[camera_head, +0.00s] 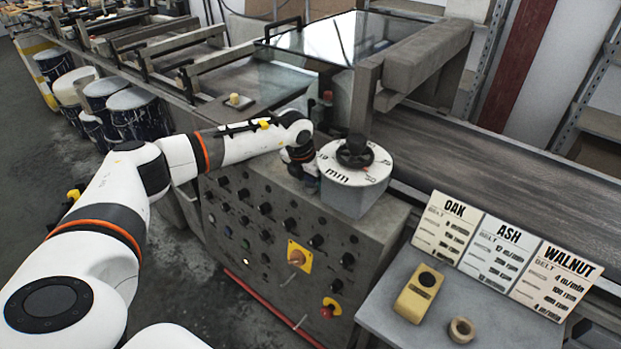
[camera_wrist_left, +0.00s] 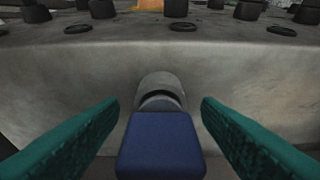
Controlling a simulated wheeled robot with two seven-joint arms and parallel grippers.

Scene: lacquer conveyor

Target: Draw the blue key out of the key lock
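The blue key (camera_wrist_left: 161,145) shows in the left wrist view at the bottom middle, its broad blue head toward the camera. It lines up with the round grey key lock (camera_wrist_left: 160,84) on the panel face; how deep it sits in the lock is hidden by its head. My left gripper (camera_wrist_left: 160,108) is open, with one teal finger on each side of the key and a visible gap to both. In the head view my left gripper (camera_head: 306,176) is at the control cabinet's upper edge, mostly hidden by my arm; the key cannot be made out there. My right gripper is not in view.
The control cabinet (camera_head: 228,232) carries several black knobs and a yellow-backed switch (camera_head: 298,256). A grey dial box (camera_head: 352,190) with a black handwheel stands close to the right of my left gripper. OAK, ASH and WALNUT cards (camera_head: 505,250) stand at the right.

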